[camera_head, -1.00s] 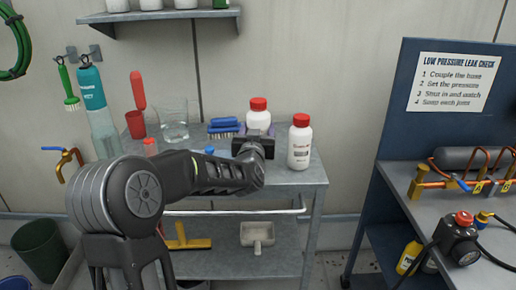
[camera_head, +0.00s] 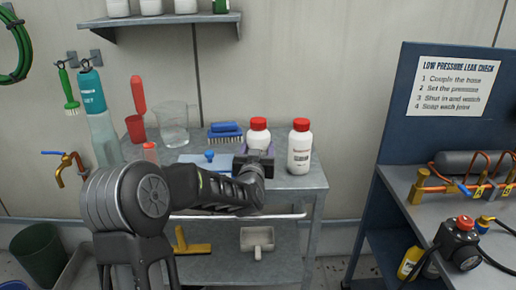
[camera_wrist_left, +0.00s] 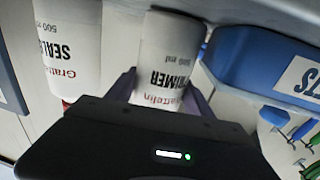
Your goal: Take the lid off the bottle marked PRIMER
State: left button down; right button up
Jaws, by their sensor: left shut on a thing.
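The white PRIMER bottle (camera_head: 258,138) with its red lid (camera_head: 258,124) on is upright on or just above the cart top (camera_head: 305,181); its base is hidden in the head view. My left gripper (camera_head: 258,152) is shut on the bottle's body, below the lid. The left wrist view shows the bottle (camera_wrist_left: 170,60), its PRIMER label upside down, between the fingers; the lid is hidden there. A second white bottle with a red lid (camera_head: 300,150) stands to the right; its label (camera_wrist_left: 68,50) partly reads SEAL. My right gripper is not in view.
A blue bench (camera_head: 400,150) stands at the right.

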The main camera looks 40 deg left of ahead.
pick_arm(q)
jog(key=shift+f, duration=0.15)
jog(key=shift+c, duration=2)
grip_release()
jog(key=shift+r, duration=0.25)
jog(key=shift+s+d+f, duration=0.1)
jog(key=shift+s+d, duration=0.05)
jog(key=shift+s, duration=0.15)
jog(key=v, duration=1.1)
jog(key=shift+s+b, duration=0.2)
jog(key=shift+b, duration=0.15)
